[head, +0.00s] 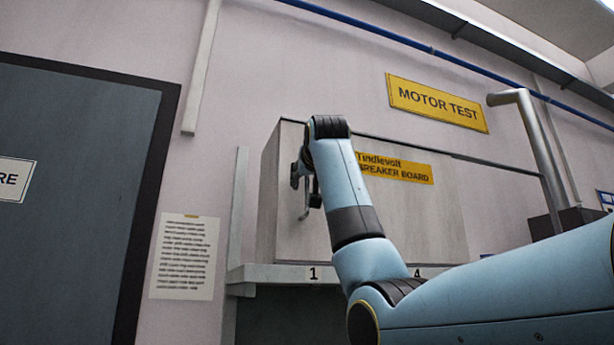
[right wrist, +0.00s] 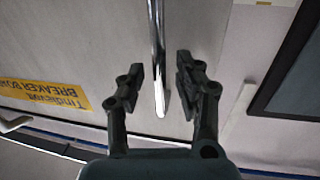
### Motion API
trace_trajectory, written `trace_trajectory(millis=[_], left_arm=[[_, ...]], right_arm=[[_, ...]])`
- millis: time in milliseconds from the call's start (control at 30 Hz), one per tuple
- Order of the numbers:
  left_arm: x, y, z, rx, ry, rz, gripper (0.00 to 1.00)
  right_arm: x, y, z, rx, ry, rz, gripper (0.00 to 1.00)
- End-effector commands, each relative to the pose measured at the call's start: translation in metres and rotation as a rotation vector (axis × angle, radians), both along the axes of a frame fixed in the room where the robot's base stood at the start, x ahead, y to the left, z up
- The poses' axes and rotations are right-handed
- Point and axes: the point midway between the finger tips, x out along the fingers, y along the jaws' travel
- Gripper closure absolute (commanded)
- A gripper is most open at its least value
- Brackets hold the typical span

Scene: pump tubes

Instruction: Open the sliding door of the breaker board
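The breaker board (head: 400,215) is a pale grey box on the wall with a yellow label (head: 410,170). Its front is a flat closed panel, partly hidden by my right arm. A thin metal handle (right wrist: 156,40) stands on the panel; its lower part (head: 306,207) shows near the box's left end in the head view. My right gripper (right wrist: 160,80) is open at the handle. In the right wrist view the bar lies between the two fingers, with a gap on each side. How deep it sits between them is hard to tell. My left gripper is not in view.
A numbered grey ledge (head: 270,274) runs below the box. A bent metal pipe (head: 537,150) stands at its right end. A dark door (head: 75,210) and a paper notice (head: 184,257) are to the left. A "MOTOR TEST" sign (head: 437,103) hangs above.

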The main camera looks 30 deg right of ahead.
Motion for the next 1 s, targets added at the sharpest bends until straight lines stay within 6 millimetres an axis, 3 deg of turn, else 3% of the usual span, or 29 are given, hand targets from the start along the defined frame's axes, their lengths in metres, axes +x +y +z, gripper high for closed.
trace_trajectory(millis=[200, 467, 1000], left_arm=[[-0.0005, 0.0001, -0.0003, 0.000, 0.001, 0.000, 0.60], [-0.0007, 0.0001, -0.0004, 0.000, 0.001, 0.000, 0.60], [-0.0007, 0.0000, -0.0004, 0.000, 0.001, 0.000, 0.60]], right_arm=[[0.0000, -0.0001, -0.0005, 0.000, 0.000, 0.000, 0.67], [-0.0001, 0.0000, -0.0004, 0.000, 0.000, 0.000, 1.00], [-0.0002, -0.0005, -0.0007, 0.000, 0.001, 0.000, 1.00]])
